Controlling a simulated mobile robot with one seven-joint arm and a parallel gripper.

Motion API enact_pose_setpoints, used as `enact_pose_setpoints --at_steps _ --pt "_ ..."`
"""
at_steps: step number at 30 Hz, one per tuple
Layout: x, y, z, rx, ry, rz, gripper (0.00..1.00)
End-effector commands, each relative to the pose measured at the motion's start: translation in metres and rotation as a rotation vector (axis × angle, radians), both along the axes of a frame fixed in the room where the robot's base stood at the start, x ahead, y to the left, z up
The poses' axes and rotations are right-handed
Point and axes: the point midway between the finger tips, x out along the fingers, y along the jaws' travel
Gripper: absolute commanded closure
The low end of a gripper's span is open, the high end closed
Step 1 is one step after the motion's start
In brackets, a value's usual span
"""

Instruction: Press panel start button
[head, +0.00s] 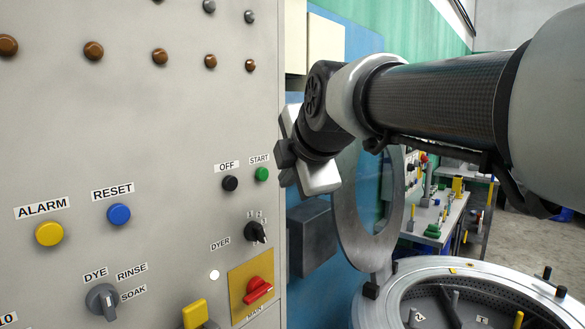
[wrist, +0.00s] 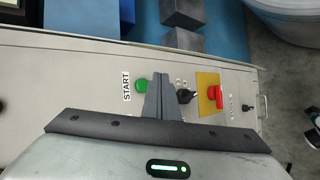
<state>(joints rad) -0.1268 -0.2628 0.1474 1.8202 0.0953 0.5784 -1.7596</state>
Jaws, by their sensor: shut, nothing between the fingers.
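The green start button (head: 262,174) sits on the grey control panel (head: 150,140), under its START label, near the panel's right edge. It also shows in the wrist view (wrist: 142,86), just left of my fingertips. My gripper (head: 281,155) is in front of the panel's right edge, a little right of and above the button in the head view. In the wrist view the fingers (wrist: 163,78) are together and empty. The gap between the fingertips and the panel is hard to judge; no contact with the button shows.
A black OFF button (head: 230,183) is left of the green one. Below are a black DYER selector (head: 256,232) and a red main switch (head: 257,289) on a yellow plate. A blue RESET button (head: 119,214) is further left. An open round drum (head: 400,285) stands at right.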

Motion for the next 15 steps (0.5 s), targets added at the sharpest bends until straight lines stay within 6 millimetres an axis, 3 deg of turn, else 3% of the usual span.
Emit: enact_pose_setpoints --at_steps 6,15 --pt "0.01 0.014 0.0 0.0 -0.001 0.001 1.0" --pt "0.012 0.016 -0.001 0.002 0.0 0.001 1.0"
